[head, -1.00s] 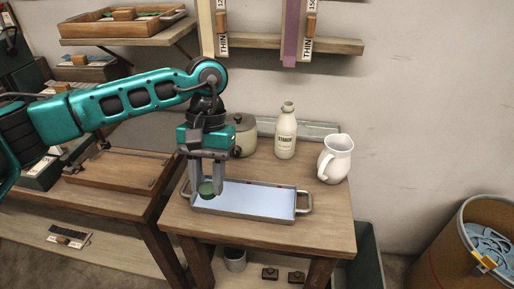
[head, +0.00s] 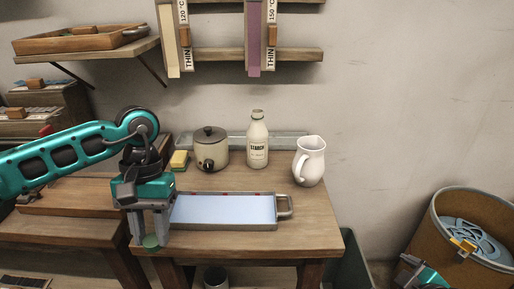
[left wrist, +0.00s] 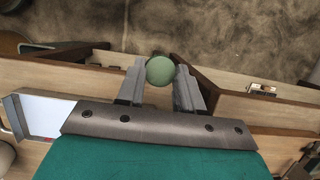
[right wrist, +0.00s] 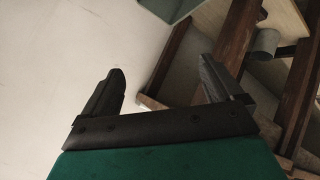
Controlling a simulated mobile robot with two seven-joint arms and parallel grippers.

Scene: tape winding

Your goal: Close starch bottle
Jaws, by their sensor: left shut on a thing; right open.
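The starch bottle (head: 257,143), cream with a "STARCH" label, stands upright at the back of the table; its neck top looks pale, with no green cap on it. My left gripper (head: 150,236) is shut on a round green cap (head: 151,242), near the table's front left edge and well apart from the bottle. The cap also shows between the fingers in the left wrist view (left wrist: 160,71). My right gripper (right wrist: 165,90) is open and empty in the right wrist view; part of my right arm shows at the lower right of the head view.
A metal tray (head: 284,214) with pale liquid lies at the table's front. A lidded pot (head: 211,150) and a yellow sponge (head: 179,160) stand left of the bottle, a white jug (head: 309,161) right of it. A round bin (head: 450,235) stands at right.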

